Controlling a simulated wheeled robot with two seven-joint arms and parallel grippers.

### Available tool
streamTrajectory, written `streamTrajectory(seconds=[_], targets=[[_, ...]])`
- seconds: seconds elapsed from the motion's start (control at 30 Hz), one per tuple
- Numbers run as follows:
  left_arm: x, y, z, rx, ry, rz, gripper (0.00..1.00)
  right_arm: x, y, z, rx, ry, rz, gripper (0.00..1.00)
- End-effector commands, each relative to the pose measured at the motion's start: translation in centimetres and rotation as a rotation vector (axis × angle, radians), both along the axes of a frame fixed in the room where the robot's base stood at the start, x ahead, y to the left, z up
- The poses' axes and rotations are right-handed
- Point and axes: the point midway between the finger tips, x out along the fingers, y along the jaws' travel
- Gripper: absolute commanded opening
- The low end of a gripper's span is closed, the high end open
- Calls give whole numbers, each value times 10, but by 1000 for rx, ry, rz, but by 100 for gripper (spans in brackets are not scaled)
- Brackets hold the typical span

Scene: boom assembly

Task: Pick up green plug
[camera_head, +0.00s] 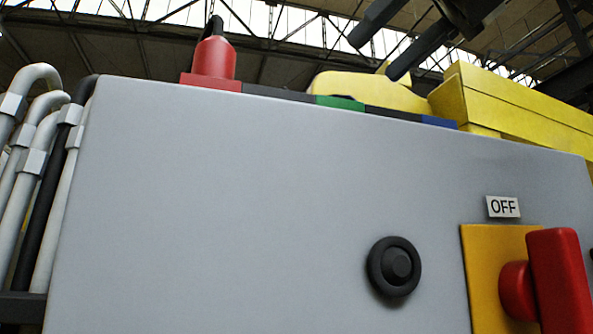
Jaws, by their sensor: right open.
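No green plug shows in the head view. A green patch (340,103) is on the strip along the top edge of the grey box, and anything green beyond it is hidden or out of view. A red plug (214,58) with a black top stands upright on the red patch (211,83) at the strip's left end. A blue patch (439,122) is at the right end. My right gripper (374,58) comes in from the top right. Its two dark fingers are apart and empty, above the strip and to the right of the green patch. My left gripper is not in view.
The grey box (220,200) fills most of the view. Its front has a black round knob (394,266), an OFF label (503,207) and a red switch (558,280). Grey pipes (35,165) run along its left side. Yellow machinery (510,105) stands behind it on the right.

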Motion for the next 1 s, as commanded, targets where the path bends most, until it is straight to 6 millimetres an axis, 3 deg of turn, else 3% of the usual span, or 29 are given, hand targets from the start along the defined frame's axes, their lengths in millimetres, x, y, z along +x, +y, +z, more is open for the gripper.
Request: streamTrajectory(seconds=[0.5, 0.8, 1.0], targets=[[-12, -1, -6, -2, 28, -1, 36, 60, 62, -37, -3, 0, 2, 56], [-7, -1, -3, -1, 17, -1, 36, 72, 74, -46, -2, 0, 2, 56], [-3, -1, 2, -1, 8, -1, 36, 89, 92, -60, -3, 1, 3, 56]])
